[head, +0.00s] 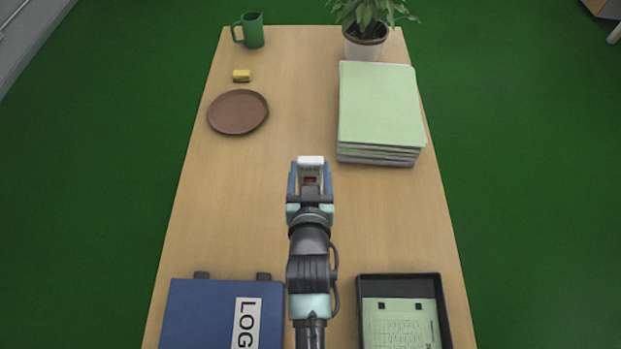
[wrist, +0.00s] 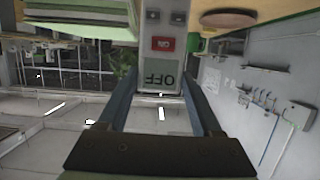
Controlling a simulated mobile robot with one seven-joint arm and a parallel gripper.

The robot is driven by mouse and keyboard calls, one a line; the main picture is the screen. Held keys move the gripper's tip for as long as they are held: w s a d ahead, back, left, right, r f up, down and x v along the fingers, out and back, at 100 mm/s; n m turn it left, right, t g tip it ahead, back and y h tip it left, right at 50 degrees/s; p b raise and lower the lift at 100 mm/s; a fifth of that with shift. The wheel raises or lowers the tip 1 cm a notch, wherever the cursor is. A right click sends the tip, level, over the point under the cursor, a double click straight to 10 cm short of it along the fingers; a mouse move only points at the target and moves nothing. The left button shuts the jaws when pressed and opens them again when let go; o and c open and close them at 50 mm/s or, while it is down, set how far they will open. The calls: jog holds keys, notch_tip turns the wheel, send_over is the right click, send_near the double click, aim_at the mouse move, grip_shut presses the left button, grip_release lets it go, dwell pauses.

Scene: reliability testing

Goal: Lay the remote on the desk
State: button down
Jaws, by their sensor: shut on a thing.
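The desk (head: 240,200) is a long light-wood top running away from me. My gripper (head: 310,170) is over its middle, pointing away from me, and is shut on the remote. The remote (head: 311,160) shows as a small whitish end between the blue fingers. In the wrist view the remote (wrist: 161,75) is a pale body with a red button and a grey display reading OFF, between the two fingers. It appears held above the desk; the exact gap cannot be told. Part of the remote is hidden by the fingers.
A stack of green folders (head: 380,108) lies right of and beyond my gripper, with a potted plant (head: 366,40) behind. A brown plate (head: 238,112), sponge (head: 242,75) and green mug (head: 250,31) are far left. A blue binder (head: 200,315) and black tray (head: 398,283) are near. Mid-desk is clear.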

jog(key=shift+w+f, duration=0.1)
jog(key=shift+f, duration=1.35)
jog(key=shift+f+b, duration=0.2)
jog(key=shift+b, duration=0.1)
jog(key=shift+c, duration=0.2)
grip_release()
jog(key=shift+r, duration=0.15)
send_near(311, 177)
jog(key=shift+v, duration=1.65)
